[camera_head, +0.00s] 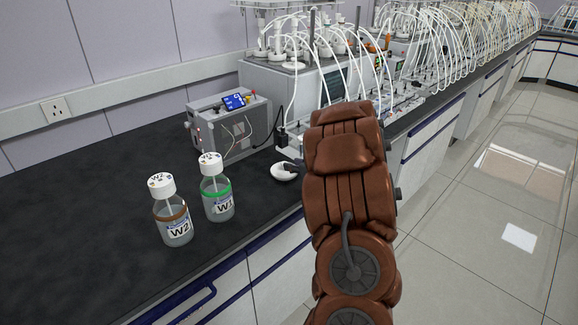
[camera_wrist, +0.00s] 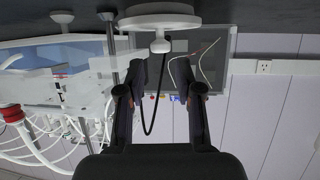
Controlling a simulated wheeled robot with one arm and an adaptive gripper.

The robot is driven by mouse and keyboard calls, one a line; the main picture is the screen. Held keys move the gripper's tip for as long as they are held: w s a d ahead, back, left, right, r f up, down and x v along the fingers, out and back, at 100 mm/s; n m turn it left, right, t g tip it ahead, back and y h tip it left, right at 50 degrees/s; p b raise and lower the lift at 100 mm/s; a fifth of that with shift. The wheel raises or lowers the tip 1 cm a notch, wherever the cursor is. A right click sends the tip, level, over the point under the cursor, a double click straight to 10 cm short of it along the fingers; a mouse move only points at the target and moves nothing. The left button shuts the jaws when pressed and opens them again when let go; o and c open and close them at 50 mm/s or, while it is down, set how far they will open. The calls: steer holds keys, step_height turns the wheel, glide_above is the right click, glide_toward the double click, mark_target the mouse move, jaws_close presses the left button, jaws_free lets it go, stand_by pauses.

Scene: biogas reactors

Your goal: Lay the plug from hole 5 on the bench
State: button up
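A white plug (camera_head: 284,172), a round disc, lies on the dark bench top (camera_head: 95,215) just left of my gripper in the head view. In the wrist view, which is upside down, the plug (camera_wrist: 160,21) rests on the bench with its small knob pointing up. My gripper (camera_wrist: 164,60) has its two fingers apart, one on each side of the knob, with visible gaps. In the head view my brown arm hides most of the gripper. Hole 5 cannot be made out.
Bottles W1 (camera_head: 217,190) and W2 (camera_head: 172,212) stand left of the plug. A grey instrument box (camera_head: 229,125) with cables is behind it. Reactor equipment with many white tubes (camera_head: 345,60) stands behind and right of my arm. The left bench top is clear.

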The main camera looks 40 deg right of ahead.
steer(key=v, duration=0.7)
steer(key=shift+s, duration=0.15)
steer(key=shift+r, duration=0.1)
steer(key=a+r+m+g+h, duration=0.2)
steer(key=a+r+g+h, duration=0.3)
steer(key=a+r+g, duration=0.1)
steer(key=s+a+f+n+g+y, duration=0.1)
steer(key=s+a+g+y, duration=0.1)
steer(key=s+a, duration=0.7)
steer(key=s+a+f+n+g+y, duration=0.1)
steer(key=s+a+g, duration=0.3)
steer(key=s+a, duration=0.5)
steer(key=s+a+f+n+g+y, duration=0.1)
steer(key=s+a+g+y, duration=0.2)
steer(key=s+a, duration=0.6)
steer(key=a+y, duration=0.1)
steer(key=a, duration=0.8)
steer(key=shift+s+a+f+n, duration=0.2)
steer(key=shift+s+n, duration=0.2)
steer(key=shift+r, duration=0.1)
